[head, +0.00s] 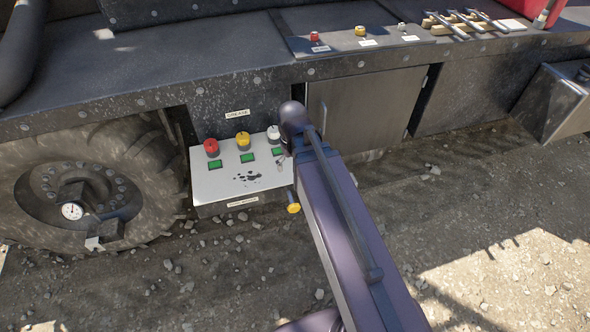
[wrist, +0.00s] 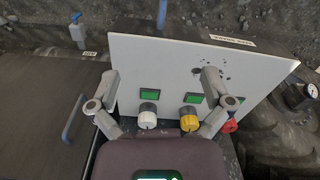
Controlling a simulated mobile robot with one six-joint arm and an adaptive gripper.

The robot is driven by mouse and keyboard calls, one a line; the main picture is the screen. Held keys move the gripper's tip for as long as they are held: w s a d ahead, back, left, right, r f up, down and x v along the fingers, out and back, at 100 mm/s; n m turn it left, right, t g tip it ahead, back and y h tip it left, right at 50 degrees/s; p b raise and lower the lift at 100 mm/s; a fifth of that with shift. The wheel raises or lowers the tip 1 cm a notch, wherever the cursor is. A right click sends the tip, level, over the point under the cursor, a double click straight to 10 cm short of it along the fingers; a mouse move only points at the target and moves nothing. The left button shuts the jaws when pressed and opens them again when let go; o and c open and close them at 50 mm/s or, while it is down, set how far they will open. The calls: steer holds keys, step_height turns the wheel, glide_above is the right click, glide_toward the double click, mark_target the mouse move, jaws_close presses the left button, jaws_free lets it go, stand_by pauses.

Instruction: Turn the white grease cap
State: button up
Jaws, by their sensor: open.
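The white grease cap (head: 274,133) stands at the right of a row of three caps on the white panel (head: 222,180), under a "GREASE" label. The red cap (head: 211,147) and yellow cap (head: 243,139) stand to its left. In the wrist view the white cap (wrist: 148,117) is at the left of the row, beside the yellow cap (wrist: 189,121); the red cap (wrist: 229,126) is at the right. My gripper (wrist: 162,85) is open, its fingers spread on either side of the white and yellow caps, holding nothing. In the head view my arm hides most of it.
Green rectangles (head: 247,158) lie in front of the caps. A large tyre (head: 90,190) is left of the panel, a metal door (head: 365,108) to its right. A yellow knob (head: 293,208) sits below the panel's right edge. A ledge with smaller caps runs above.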

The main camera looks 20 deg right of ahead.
steer(key=shift+s+a+r+m, duration=0.1)
steer(key=shift+s+r+m, duration=0.05)
steer(key=shift+s+m, duration=1.15)
steer(key=shift+s, duration=0.2)
stand_by(0.8)
